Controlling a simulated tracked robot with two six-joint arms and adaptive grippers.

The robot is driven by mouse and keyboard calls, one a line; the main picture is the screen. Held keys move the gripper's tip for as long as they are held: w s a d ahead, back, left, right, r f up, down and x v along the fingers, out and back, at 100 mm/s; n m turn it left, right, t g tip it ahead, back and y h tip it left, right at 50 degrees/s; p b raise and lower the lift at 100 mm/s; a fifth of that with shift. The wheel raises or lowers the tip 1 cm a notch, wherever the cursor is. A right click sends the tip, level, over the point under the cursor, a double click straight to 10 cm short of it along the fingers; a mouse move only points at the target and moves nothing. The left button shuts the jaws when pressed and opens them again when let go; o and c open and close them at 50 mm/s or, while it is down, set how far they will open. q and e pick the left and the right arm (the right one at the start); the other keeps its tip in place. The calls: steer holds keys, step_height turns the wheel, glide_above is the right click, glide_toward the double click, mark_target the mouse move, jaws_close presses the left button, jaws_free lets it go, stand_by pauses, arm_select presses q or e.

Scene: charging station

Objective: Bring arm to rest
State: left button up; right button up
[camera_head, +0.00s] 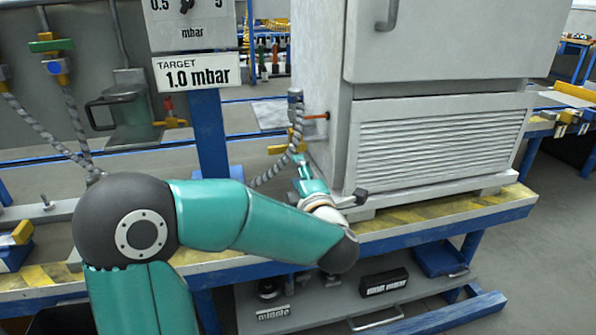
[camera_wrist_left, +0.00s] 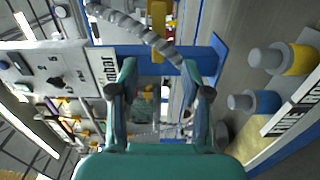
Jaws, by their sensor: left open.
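My left arm reaches in from the lower left of the head view, bent at the elbow. Its gripper (camera_head: 305,172) is beside the lower left side of the white cabinet, just below a braided hose (camera_head: 297,135) with a yellow valve handle (camera_head: 280,148). In the left wrist view the two green fingers (camera_wrist_left: 160,95) stand apart, with nothing held between them. The hose (camera_wrist_left: 135,28) and a yellow part (camera_wrist_left: 157,30) show beyond the fingertips there. I cannot tell from these views whether the gripper touches the hose. My right gripper is not in view.
The white cabinet (camera_head: 440,120) stands on a blue-framed bench (camera_head: 440,213) with a yellow-striped edge. A gauge post with a "TARGET 1.0 mbar" sign (camera_head: 197,72) rises left of it. A shelf below (camera_head: 330,297) holds black parts. Open floor (camera_head: 550,220) lies at the right.

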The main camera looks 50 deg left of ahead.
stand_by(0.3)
